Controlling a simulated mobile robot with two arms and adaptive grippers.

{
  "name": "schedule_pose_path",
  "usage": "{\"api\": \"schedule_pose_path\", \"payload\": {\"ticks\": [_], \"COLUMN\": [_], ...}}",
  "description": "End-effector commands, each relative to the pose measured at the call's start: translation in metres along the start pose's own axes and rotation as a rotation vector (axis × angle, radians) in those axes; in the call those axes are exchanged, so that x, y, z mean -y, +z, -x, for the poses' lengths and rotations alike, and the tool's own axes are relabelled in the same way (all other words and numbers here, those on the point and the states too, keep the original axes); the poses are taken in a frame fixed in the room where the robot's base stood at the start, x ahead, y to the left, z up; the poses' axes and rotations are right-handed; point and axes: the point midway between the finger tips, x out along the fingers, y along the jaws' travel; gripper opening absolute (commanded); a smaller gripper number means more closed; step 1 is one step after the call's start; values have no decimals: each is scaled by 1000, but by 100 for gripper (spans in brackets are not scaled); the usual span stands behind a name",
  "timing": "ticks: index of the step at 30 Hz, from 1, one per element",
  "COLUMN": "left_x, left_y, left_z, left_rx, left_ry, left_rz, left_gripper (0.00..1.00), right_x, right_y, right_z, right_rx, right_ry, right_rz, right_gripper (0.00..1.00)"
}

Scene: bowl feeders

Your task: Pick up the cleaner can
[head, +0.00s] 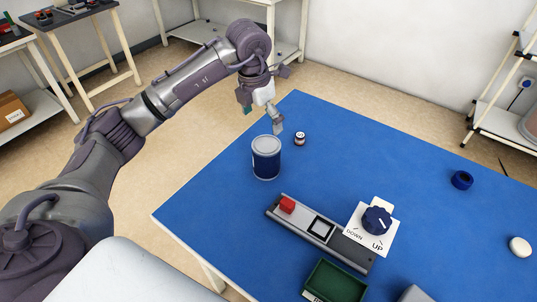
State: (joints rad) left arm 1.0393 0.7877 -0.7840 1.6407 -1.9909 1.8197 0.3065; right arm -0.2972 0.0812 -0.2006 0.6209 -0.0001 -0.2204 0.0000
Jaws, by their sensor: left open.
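A dark blue can (266,165) with a pale grey lid stands upright near the far left edge of the blue table (420,145); I take it for the cleaner can, though no label is readable. My left gripper (264,118) is open above the table's far left edge, a little above and behind the can. Its fingers look apart from the can, and nothing is seen between them. My right gripper is not in view.
A small dark jar (300,139) stands just right of the can. A grey panel with a red block (287,204), a dial (377,220), a green tray (335,282), a blue ring (462,180) and a white disc (520,247) are on the table. The middle back is clear.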

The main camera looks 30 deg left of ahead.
Motion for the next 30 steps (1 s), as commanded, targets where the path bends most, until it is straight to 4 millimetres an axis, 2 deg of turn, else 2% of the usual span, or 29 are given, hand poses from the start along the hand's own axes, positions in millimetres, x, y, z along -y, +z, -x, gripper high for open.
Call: {"api": "schedule_pose_path", "payload": {"ticks": [3, 9, 17, 25, 30], "left_x": [2, 2, 2, 2, 1], "left_y": [-2, -1, -1, -2, -1], "left_z": [-25, -61, -81, -120, -129], "left_rx": [-9, -5, -3, -3, 0], "left_ry": [-3, -4, -5, -6, -4], "left_rz": [-1, -2, -4, -3, -4], "left_gripper": [100, 100, 100, 100, 100], "right_x": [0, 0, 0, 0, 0], "right_y": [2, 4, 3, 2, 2], "right_z": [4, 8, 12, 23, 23], "right_rx": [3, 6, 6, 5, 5], "right_ry": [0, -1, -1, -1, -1], "right_rz": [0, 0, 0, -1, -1], "right_gripper": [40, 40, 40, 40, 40]}}
